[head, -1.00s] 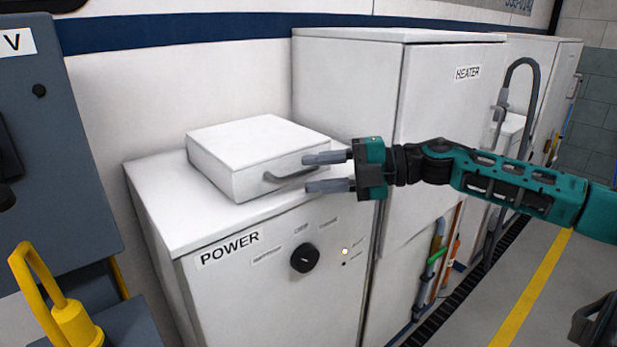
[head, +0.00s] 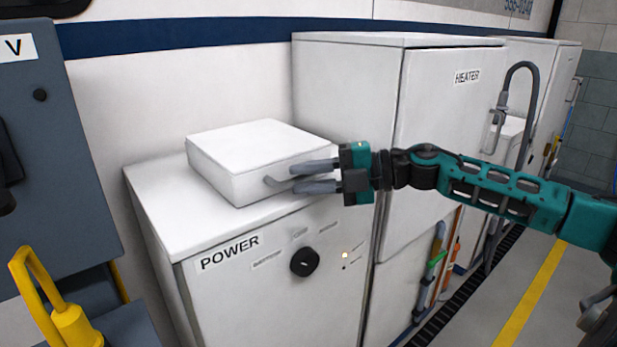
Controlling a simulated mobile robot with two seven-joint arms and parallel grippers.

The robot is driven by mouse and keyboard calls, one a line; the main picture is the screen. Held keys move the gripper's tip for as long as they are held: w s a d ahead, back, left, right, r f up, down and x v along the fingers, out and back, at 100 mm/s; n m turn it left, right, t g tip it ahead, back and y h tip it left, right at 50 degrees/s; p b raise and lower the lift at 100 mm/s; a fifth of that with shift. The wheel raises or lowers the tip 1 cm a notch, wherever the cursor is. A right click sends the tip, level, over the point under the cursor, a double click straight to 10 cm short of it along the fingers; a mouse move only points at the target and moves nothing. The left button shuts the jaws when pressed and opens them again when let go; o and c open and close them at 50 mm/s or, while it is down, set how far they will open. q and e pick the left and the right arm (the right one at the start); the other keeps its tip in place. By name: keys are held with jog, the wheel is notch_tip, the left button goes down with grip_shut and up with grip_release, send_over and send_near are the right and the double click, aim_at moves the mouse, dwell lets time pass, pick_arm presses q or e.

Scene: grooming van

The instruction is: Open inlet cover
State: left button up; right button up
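The inlet cover (head: 235,170) is a white, flat, box-like lid on top of the white power cabinet (head: 215,300). It sits level and looks closed. A grey bar handle (head: 274,182) is on its front face; the handle's right part is hidden by my fingers. My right gripper (head: 297,177) reaches in from the right, with its two grey fingers above and below the handle. The fingers are close together and appear shut on the handle. My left gripper is not in view.
The power cabinet has a black knob (head: 304,262) and a small lit lamp. A tall white heater cabinet (head: 345,100) stands right behind my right gripper. A dark grey cabinet (head: 60,150) and a yellow handle (head: 35,290) are at left. Open floor (head: 480,310) lies at right.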

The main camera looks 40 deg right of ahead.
grip_shut()
jog(key=shift+r, duration=0.1)
